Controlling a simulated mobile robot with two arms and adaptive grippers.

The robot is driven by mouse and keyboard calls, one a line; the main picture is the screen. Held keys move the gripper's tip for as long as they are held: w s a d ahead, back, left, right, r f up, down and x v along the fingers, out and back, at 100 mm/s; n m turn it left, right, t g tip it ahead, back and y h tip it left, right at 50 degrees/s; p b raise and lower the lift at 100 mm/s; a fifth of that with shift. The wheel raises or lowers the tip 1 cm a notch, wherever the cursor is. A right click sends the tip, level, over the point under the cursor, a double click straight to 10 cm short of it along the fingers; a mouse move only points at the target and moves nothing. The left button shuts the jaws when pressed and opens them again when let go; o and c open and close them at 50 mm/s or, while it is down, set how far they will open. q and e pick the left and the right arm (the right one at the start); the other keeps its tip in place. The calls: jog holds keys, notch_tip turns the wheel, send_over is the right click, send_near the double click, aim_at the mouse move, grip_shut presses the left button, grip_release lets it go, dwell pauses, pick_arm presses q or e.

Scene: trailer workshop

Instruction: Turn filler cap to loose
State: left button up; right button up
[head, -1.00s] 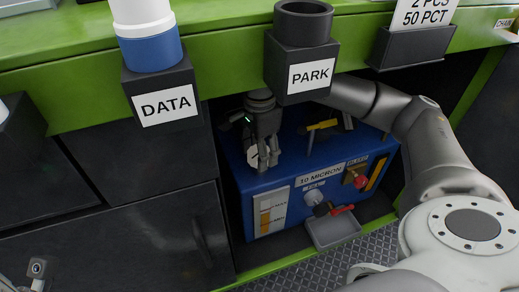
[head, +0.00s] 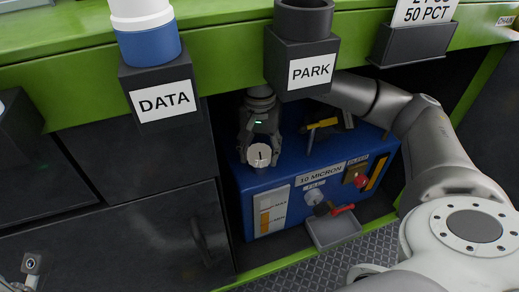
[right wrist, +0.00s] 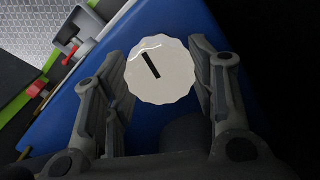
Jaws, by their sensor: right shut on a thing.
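The filler cap (head: 259,155) is a white, scalloped round knob with a dark line on its face. It sits on top of the blue unit (head: 236,199), near its front left corner. My right gripper (head: 259,152) reaches in under the green bench edge, with a finger on each side of the cap, shut on it. In the right wrist view the cap (right wrist: 161,72) lies between the two fingers (right wrist: 162,90), and its dark line is tilted. My left gripper does not show.
The PARK holder (head: 302,68) and DATA holder (head: 161,95) hang from the green bench edge (head: 225,65) above. A yellow-handled item (head: 322,124) lies on the unit. A red lever (head: 341,210) and grey tray (head: 333,232) are at its front.

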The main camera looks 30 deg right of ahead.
aim_at(259, 151)
jog(key=shift+n, duration=0.7)
jog(key=o, duration=1)
notch_tip(259, 151, up, 8)
jog(key=shift+f, duration=0.25)
